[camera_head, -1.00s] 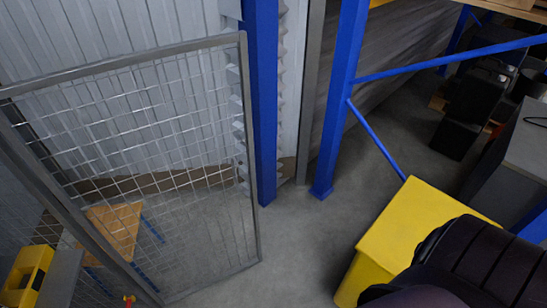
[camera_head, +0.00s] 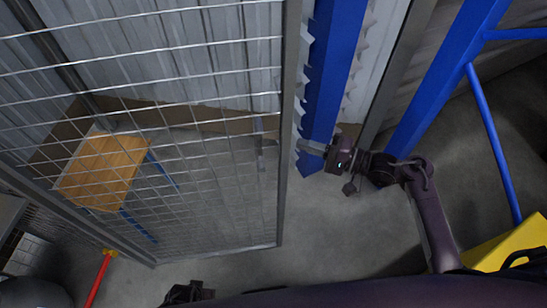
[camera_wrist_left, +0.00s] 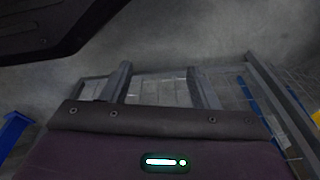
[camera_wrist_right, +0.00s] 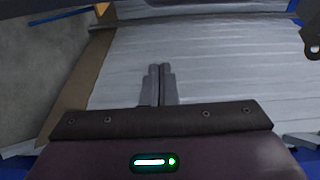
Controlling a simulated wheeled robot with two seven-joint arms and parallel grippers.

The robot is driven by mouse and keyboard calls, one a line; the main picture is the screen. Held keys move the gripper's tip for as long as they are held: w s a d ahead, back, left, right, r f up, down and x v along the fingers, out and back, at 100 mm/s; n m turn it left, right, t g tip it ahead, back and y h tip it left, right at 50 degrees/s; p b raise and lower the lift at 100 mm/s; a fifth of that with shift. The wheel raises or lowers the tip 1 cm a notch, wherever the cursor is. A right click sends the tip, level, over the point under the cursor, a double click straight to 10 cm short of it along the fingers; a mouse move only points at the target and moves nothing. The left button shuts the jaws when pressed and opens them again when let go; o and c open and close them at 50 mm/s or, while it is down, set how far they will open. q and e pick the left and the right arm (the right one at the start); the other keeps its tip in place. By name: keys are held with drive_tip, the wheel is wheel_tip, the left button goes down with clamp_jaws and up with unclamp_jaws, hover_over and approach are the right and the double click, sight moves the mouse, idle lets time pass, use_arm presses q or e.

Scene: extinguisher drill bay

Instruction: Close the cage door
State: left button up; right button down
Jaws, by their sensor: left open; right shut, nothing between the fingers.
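The cage door (camera_head: 284,120) is a wire-mesh panel in a grey metal frame, filling the left half of the head view. Its upright edge is near the middle; its top is cut off. I cannot make out a latch or hinges. My right gripper (camera_head: 306,146) is shut and empty, just right of that upright edge in the picture; I cannot tell if it touches. In the right wrist view its fingers (camera_wrist_right: 160,82) are together before pale ribbed sheeting. My left gripper (camera_wrist_left: 161,86) is open and empty, with mesh and grey framing beyond its fingers.
A wooden-topped stool (camera_head: 103,170) shows through the mesh. A red pole (camera_head: 99,281) stands at the lower left. Blue uprights (camera_head: 333,75) and a yellow box (camera_head: 495,248) are at the right. Bare grey floor (camera_head: 345,232) lies right of the door.

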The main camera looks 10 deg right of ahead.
drive_tip(key=x, duration=1)
use_arm(q)
drive_tip(key=shift+w, duration=0.2)
use_arm(e)
drive_tip(key=s, duration=0.3)
drive_tip(key=s+a, duration=0.1)
drive_tip(key=shift+s+r, duration=0.15)
drive_tip(key=shift+r, duration=0.25)
drive_tip(key=shift+d, duration=0.1)
use_arm(q)
drive_tip(key=shift+r, duration=0.15)
